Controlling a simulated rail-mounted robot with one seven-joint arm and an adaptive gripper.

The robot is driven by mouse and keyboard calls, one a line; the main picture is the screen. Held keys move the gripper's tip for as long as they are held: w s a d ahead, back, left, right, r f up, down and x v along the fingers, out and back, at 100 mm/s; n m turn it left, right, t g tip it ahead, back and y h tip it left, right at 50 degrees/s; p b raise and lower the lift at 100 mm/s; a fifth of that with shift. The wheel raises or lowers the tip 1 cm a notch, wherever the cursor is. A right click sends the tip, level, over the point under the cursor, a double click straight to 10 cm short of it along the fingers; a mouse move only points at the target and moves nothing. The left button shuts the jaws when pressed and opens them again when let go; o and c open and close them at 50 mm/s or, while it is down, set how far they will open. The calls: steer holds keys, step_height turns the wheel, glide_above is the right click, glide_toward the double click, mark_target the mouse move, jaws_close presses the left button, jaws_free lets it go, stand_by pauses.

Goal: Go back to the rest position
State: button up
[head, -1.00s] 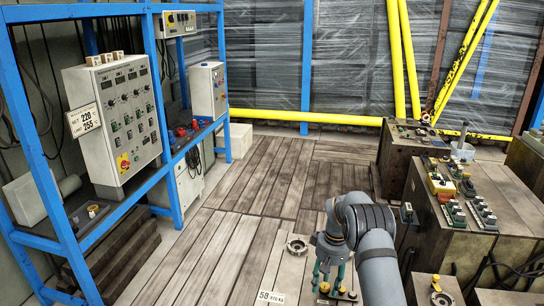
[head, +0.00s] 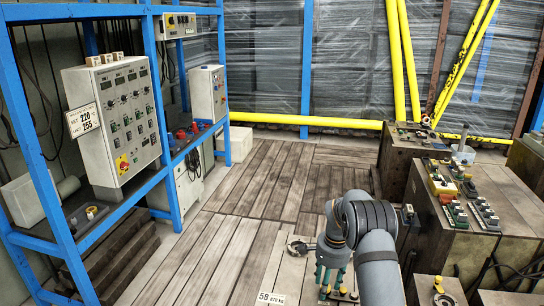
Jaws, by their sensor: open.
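My gripper (head: 333,272) shows at the bottom of the head view, at the end of my grey arm. It points down, with its teal fingers apart and nothing seen between them. It is over the low area at the front, close to a small row of yellow-knobbed fittings (head: 338,293). I cannot tell whether it touches them.
A blue rack (head: 172,150) with a control cabinet (head: 117,125) stands at left. Mould blocks (head: 455,215) with fittings on top stand at right. A sign (head: 269,299) reading 58 is at the bottom. The plank floor (head: 265,180) between is clear.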

steer(key=shift+m, duration=0.7)
steer(key=shift+a, duration=0.1)
